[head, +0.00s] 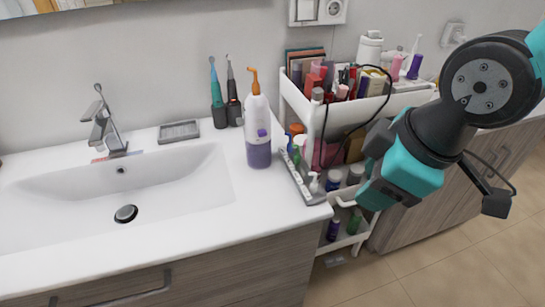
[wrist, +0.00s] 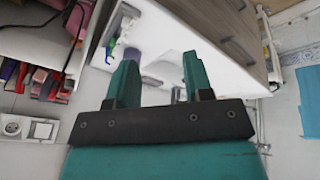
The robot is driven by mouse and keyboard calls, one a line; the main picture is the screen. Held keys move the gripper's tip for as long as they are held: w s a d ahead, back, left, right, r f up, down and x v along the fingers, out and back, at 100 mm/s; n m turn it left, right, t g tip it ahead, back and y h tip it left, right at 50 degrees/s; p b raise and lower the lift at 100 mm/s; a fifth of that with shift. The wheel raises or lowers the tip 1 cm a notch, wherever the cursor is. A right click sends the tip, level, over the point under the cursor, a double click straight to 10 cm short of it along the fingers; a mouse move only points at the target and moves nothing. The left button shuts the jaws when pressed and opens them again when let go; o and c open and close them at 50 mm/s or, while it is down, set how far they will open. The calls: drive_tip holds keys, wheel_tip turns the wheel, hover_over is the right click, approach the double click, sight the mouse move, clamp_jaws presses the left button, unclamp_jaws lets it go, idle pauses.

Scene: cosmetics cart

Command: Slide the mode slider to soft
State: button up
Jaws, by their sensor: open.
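A white bottle-shaped device (head: 258,115) with an orange curved nozzle and a purple lower part stands upright on the right end of the sink counter. A small purple knob (head: 262,133) shows on its front, which looks like the mode slider; its setting is too small to read. My gripper (wrist: 158,75) is open, with two teal fingers apart and nothing between them. In the head view my arm hangs to the right of the device, over the cart, clear of it. I cannot make out the device surely in the wrist view.
A white cart (head: 342,112) full of cosmetics stands right of the counter, close to my arm. A narrow tray (head: 300,178) with small bottles lies along the counter's right edge. Two toothbrush-like handles (head: 218,115) and a soap dish (head: 179,131) stand behind the basin (head: 60,178).

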drive_tip(key=w+f+n+t+h+b, duration=0.1)
drive_tip(key=w+f+n+t+b, duration=0.35)
drive_tip(key=f+n+b, duration=0.35)
drive_tip(key=n+t+y+b, duration=0.45)
drive_tip(key=n+t, duration=0.55)
drive_tip(key=n, duration=0.8)
approach(261, 129)
drive_tip(key=shift+g+h, duration=0.25)
drive_tip(key=shift+h, duration=0.2)
drive_tip(key=p+x, duration=0.1)
drive_tip(key=x, duration=0.2)
drive_tip(key=p+x, duration=0.2)
drive_tip(key=x, duration=0.2)
drive_tip(key=shift+a+r, duration=0.25)
drive_tip(key=shift+r, duration=0.1)
clamp_jaws()
